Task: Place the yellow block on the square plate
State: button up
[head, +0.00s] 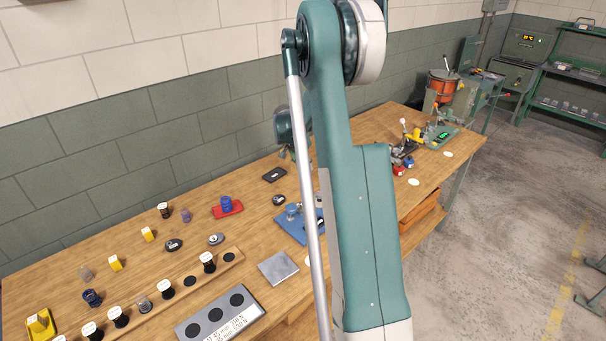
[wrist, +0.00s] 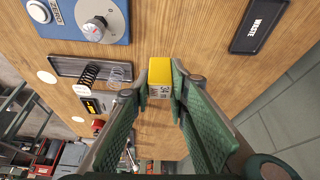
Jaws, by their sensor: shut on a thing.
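In the wrist view my gripper (wrist: 160,88) is shut on a yellow block (wrist: 161,71), with one finger on each side of it. How high the block is above the table is hard to tell. A flat grey square plate (head: 278,267) lies bare on the bench in the head view, left of my arm. It does not show in the wrist view. In the head view my arm hides the fingers and the held block.
Other yellow blocks (head: 148,235) stand on the wooden bench (head: 250,247) at left. A grey plate with black discs (head: 214,315) lies just in front of the square plate, and a blue device (head: 291,222) behind it. A black WASTE tray (wrist: 260,25) is near my gripper.

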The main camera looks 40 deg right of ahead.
jog(key=shift+s+a+r, duration=0.1)
jog(key=shift+s+a, duration=0.05)
jog(key=shift+a, duration=0.45)
jog(key=s+a+r, duration=0.1)
jog(key=s+a, duration=0.4)
jog(key=a, duration=0.5)
jog(key=s+a+r, duration=0.1)
jog(key=s+a, duration=0.3)
jog(key=a, duration=0.5)
jog(key=m, duration=0.1)
send_over(283, 264)
jog(key=w+a, duration=0.1)
jog(key=shift+s+a, duration=0.4)
jog(key=shift+s, duration=0.05)
jog(key=shift+f+b, duration=0.2)
jog(key=shift+b, duration=0.1)
jog(key=shift+f+b, duration=0.4)
jog(key=shift+f, duration=2.4)
jog(key=shift+f+b, duration=0.3)
jog(key=shift+f, duration=1.75)
